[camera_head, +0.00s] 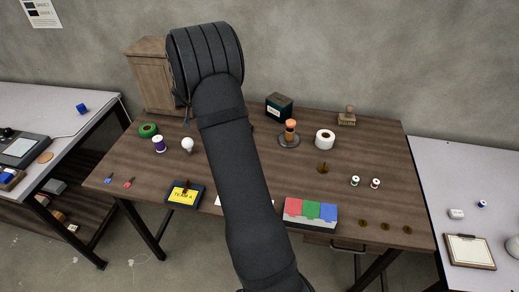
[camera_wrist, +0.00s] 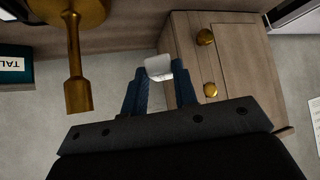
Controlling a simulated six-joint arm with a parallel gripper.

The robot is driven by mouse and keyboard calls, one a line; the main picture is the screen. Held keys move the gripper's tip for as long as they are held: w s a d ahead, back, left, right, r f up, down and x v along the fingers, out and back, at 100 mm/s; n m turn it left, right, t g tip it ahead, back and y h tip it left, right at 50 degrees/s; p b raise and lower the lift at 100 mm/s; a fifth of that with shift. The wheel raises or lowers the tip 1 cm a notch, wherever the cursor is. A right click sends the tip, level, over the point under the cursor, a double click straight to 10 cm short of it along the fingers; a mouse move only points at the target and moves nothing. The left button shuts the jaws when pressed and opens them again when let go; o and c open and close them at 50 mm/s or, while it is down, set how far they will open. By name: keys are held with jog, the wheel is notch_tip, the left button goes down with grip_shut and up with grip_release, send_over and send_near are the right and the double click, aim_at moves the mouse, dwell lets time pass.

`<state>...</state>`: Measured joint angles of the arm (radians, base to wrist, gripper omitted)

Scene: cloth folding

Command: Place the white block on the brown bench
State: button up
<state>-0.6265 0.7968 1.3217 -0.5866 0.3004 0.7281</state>
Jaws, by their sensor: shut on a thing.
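My gripper (camera_wrist: 160,85) is shut on a small white block (camera_wrist: 158,67), which shows between the blue fingertips in the wrist view. In the head view my arm hides most of the gripper and the block. The gripper is at the back left of the brown bench (camera_head: 345,150), close to the wooden cabinet (camera_head: 151,80). The cabinet also shows just beyond the fingers in the wrist view (camera_wrist: 238,70), with brass knobs. I cannot tell how high the block is above the bench.
A brass-coloured part (camera_wrist: 77,60) stands near the gripper in the wrist view. A dark box (camera_head: 279,107), an orange-topped stand (camera_head: 290,131) and a tape roll (camera_head: 325,139) are at the bench's back. Bare wood lies right of centre.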

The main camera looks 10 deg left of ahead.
jog(key=a+f, duration=0.2)
jog(key=a, duration=0.1)
jog(key=s+a+f, duration=0.1)
jog(key=a+f, duration=0.2)
jog(key=a, duration=0.1)
jog(key=a+f, duration=0.3)
jog(key=a, duration=0.1)
jog(key=shift+s+a, duration=0.2)
jog(key=shift+s, duration=0.2)
jog(key=shift+f, duration=2.05)
jog(key=shift+f, duration=0.15)
jog(key=o, duration=0.9)
jog(key=shift+o, duration=0.2)
